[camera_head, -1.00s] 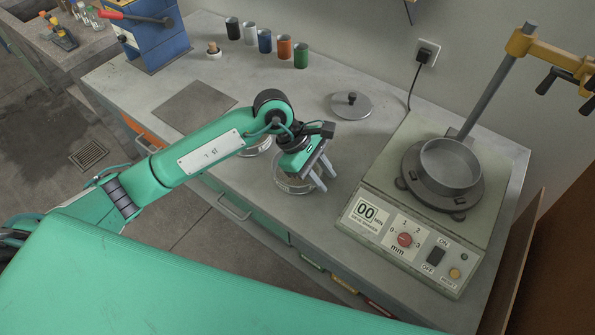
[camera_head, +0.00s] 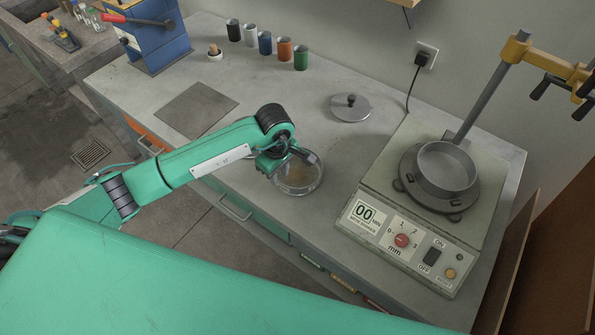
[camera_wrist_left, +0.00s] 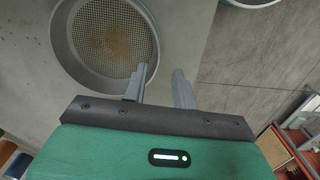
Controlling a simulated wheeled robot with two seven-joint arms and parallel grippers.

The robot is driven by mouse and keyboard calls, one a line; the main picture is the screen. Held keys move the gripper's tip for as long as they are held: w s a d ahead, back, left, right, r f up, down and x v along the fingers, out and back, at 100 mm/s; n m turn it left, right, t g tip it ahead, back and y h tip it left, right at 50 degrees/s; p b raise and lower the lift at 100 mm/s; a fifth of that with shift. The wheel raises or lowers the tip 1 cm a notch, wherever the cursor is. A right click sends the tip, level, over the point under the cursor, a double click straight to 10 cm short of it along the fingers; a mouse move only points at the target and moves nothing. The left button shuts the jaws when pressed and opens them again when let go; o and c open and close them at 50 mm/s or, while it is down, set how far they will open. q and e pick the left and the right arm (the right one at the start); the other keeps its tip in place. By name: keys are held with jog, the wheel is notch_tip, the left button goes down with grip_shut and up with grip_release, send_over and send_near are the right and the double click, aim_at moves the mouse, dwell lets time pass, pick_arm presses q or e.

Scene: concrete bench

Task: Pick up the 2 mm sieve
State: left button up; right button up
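A round metal sieve (camera_head: 298,180) with brownish grains on its mesh stands near the bench's front edge. It fills the upper left of the left wrist view (camera_wrist_left: 108,40). No mesh-size label on it is readable, so I cannot tell if it is the 2 mm one. My left gripper (camera_wrist_left: 158,85) is open and empty at the sieve's rim. One finger overlaps the rim in the wrist view and the other is outside it. I cannot tell whether either touches. My right gripper is out of view.
A sieve shaker (camera_head: 385,190) with a round pan (camera_head: 447,170) and a clamp post (camera_head: 490,90) stands right. A lid (camera_head: 350,108) lies behind the sieve. Several coloured cups (camera_head: 264,42) line the back. Part of another round rim (camera_wrist_left: 252,3) shows in the wrist view.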

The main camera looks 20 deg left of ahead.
aim_at(281, 182)
pick_arm(q)
jog(key=f, duration=0.1)
jog(key=f+p, duration=0.1)
jog(key=f, duration=0.1)
jog(key=f+p, duration=0.1)
jog(key=shift+w+d+f, duration=0.1)
jog(key=shift+w+f, duration=0.15)
jog(key=shift+f, duration=0.05)
jog(key=shift+f+p, duration=0.3)
jog(key=shift+f, duration=0.05)
grip_shut()
